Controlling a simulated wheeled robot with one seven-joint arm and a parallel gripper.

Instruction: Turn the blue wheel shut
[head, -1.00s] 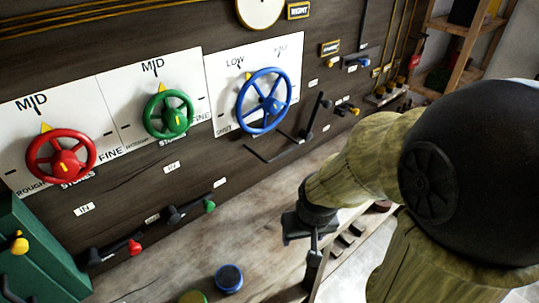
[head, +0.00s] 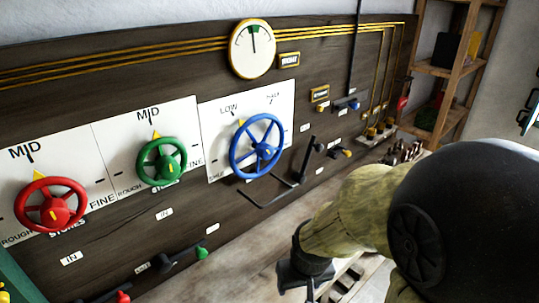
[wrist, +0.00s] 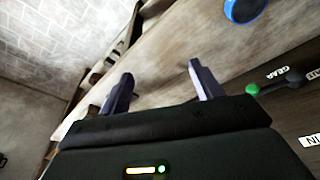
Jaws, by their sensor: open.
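The blue wheel (head: 264,151) is mounted on a white plate (head: 287,100) on the dark wooden panel. A yellow pointer (head: 241,122) at its upper left stands near the LOW mark. A word at the plate's lower left seems to read SHUT; the upper right word is hard to read. My gripper (wrist: 161,82) is open and empty in the wrist view, its two fingers apart above the bench. In the head view it is low, below and right of the wheel and clear of it, partly cut off by the frame edge. The wheel is not in the wrist view.
A green wheel (head: 162,161) and a red wheel (head: 50,207) sit left of the blue one. A black crank lever (head: 303,160) stands just right of it. A round gauge (head: 253,48) is above. A blue disc (wrist: 243,10) lies on the bench. Wooden shelves (head: 447,71) stand right.

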